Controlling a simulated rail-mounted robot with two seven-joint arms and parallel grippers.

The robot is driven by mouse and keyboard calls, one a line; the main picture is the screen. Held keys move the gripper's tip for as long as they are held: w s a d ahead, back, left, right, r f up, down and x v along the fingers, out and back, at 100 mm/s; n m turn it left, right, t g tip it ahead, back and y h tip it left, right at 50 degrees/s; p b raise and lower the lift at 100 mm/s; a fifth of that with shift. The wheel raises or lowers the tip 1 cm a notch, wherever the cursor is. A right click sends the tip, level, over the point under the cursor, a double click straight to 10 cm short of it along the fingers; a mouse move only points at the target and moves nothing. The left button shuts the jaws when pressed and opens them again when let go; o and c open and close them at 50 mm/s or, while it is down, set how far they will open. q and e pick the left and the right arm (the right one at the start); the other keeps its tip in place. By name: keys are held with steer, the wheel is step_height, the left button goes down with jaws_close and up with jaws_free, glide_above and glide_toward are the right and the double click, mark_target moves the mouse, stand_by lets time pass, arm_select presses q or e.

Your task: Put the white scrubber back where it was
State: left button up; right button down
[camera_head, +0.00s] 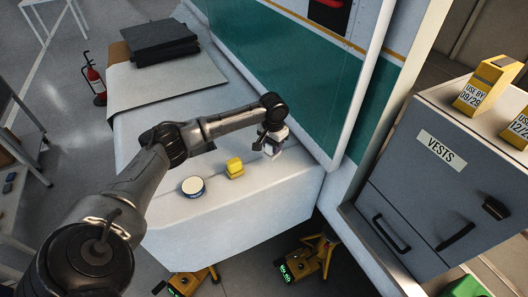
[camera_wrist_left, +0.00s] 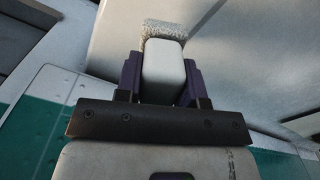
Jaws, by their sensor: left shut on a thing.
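The white scrubber (camera_wrist_left: 164,62) is a pale block with a rough, grey-white pad at its far end. In the left wrist view it is held between the two dark fingers of my left gripper (camera_wrist_left: 163,82), which is shut on it. My right gripper is not in view.
A round tin with a pale top (camera_head: 192,186) stands left of the yellow block. Dark folded sheets (camera_head: 160,42) lie at the far end. A teal and white wall (camera_head: 270,60) rises just behind the gripper. A grey "VESTS" cabinet (camera_head: 440,150) stands at the right.

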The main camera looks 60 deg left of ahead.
arm_select(q)
steer(key=a+f, duration=0.1)
steer(key=s+a+f, duration=0.1)
steer(key=shift+s+a, duration=0.3)
steer(key=shift+a, duration=0.1)
steer(key=shift+f+p, duration=0.75)
steer(key=shift+f, duration=1.3)
steer(key=o, duration=0.8)
